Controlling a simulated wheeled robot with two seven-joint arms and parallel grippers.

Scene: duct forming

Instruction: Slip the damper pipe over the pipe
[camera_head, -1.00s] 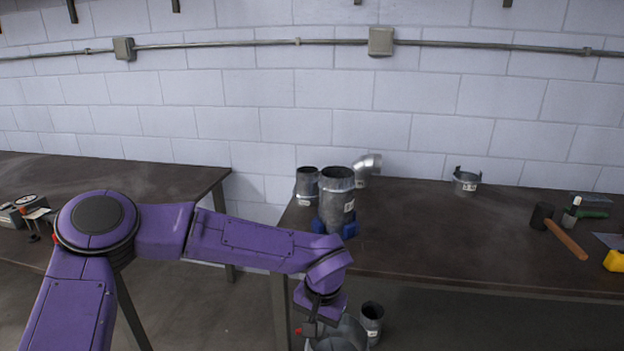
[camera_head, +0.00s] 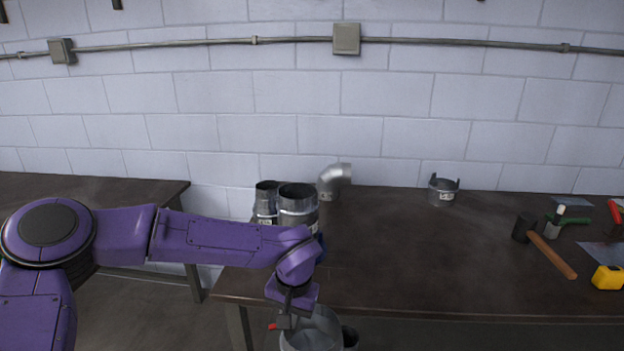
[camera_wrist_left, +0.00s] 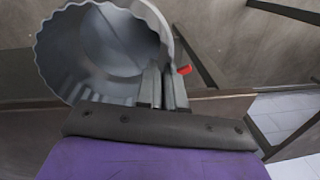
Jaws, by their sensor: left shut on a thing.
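My left gripper (camera_head: 288,318) is shut on the rim of a grey metal damper pipe (camera_head: 315,332) with a small red handle, low in front of the table's front edge. In the left wrist view, the fingers (camera_wrist_left: 162,88) grip the wall of the damper pipe (camera_wrist_left: 75,50), whose wavy open end faces the camera. A tall grey metal pipe (camera_head: 298,203) stands upright on the table at its left end. Its blue holder (camera_head: 320,247) is mostly hidden behind my arm. The damper pipe is apart from this pipe. My right gripper is not in view.
A shorter pipe (camera_head: 266,200), an elbow (camera_head: 332,182) and a small collar (camera_head: 442,192) stand near the wall. A hammer (camera_head: 545,245) and a yellow tape measure (camera_head: 608,278) lie right. The table's middle is clear.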

